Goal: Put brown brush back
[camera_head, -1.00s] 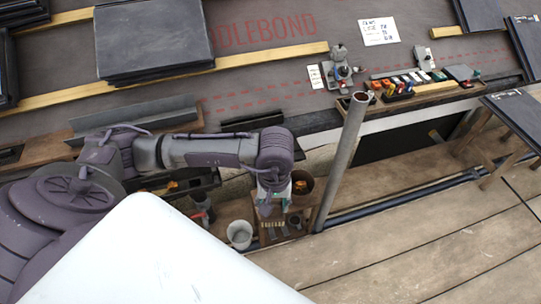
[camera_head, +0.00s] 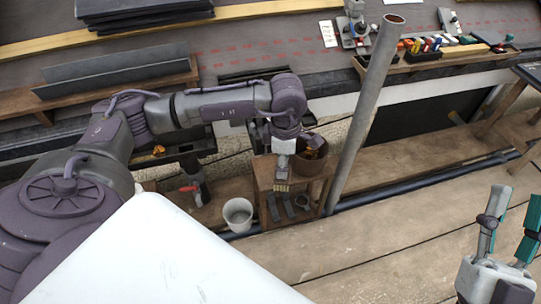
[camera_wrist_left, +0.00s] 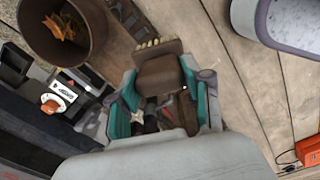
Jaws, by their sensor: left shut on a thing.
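My left gripper (camera_head: 283,166) is shut on the brown brush, over a small wooden stand (camera_head: 263,172) with dark slots. The brush shows in the left wrist view as a brown block (camera_wrist_left: 160,76) with a row of tan bristles (camera_wrist_left: 158,50), held between the teal-padded fingers of the left gripper (camera_wrist_left: 157,92). In the head view the brush's bristles (camera_head: 282,187) point down. I cannot tell whether the brush touches the stand. My right gripper (camera_head: 513,203) is at the lower right, open and empty, with its fingers pointing up.
A brown bucket (camera_head: 322,166) with orange-brown scraps is right beside the left gripper. A white bucket (camera_head: 238,215) stands left of the stand. A slanted grey pole (camera_head: 365,115) rises just right. The plank floor (camera_head: 400,230) to the right is mostly clear.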

